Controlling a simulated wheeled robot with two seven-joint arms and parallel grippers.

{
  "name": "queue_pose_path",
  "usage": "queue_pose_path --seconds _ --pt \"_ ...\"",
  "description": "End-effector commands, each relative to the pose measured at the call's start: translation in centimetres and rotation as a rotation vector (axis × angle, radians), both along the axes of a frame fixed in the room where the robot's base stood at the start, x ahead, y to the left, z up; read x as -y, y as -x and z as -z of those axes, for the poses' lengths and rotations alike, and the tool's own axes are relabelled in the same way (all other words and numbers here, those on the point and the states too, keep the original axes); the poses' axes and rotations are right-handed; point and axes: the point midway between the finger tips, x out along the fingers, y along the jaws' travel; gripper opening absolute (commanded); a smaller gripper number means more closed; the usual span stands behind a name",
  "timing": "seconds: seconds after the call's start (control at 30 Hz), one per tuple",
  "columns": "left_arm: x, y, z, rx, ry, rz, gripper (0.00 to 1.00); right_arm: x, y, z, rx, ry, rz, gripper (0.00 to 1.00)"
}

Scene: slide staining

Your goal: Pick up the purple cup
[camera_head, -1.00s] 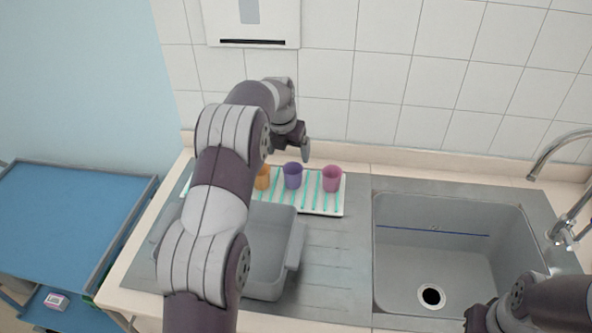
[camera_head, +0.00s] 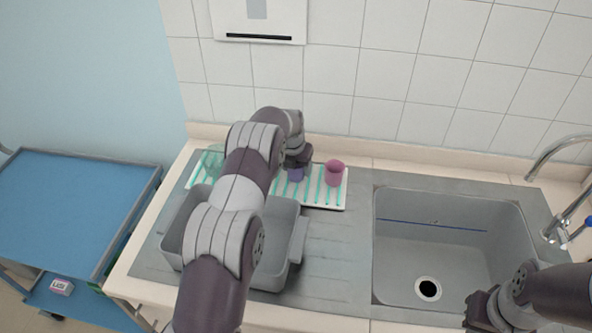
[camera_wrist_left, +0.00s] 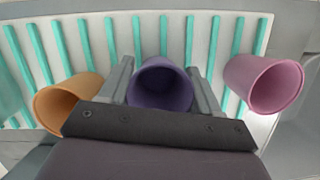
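In the left wrist view the purple cup (camera_wrist_left: 161,86) is between the two grey fingers of my left gripper (camera_wrist_left: 161,84), one on each side. The fingers are apart; I cannot tell whether they touch the cup. My right gripper (camera_head: 478,310) is at the lower right beside the sink, and its finger state is unclear.
An orange cup (camera_wrist_left: 66,102) is on the left in the wrist view. A grey tub (camera_head: 284,222) is in front of the rack. The sink (camera_head: 440,262) is at right, a blue cart (camera_head: 65,215) at left.

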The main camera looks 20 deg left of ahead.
Motion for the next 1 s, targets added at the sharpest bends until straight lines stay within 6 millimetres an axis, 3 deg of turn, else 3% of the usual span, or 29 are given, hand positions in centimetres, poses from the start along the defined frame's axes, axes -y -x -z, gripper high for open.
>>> queue_pose_path --seconds 0.37,0.47,0.6,1.0 --pt "0.0 0.0 -0.2 0.001 0.000 0.000 0.34 0.0 0.0 0.2 0.000 0.000 0.000 0.00" --pt "0.0 -0.1 -1.1 0.004 -0.001 0.001 0.34 0.0 0.0 0.6 0.000 0.000 0.000 0.00" --pt "0.0 -0.1 -3.7 0.007 -0.002 0.001 0.34 0.0 0.0 1.8 0.000 0.000 0.000 0.00" --pt "3.3 7.4 -8.7 0.002 -0.001 0.002 0.34 0.0 0.0 4.2 0.000 0.000 0.000 0.00"
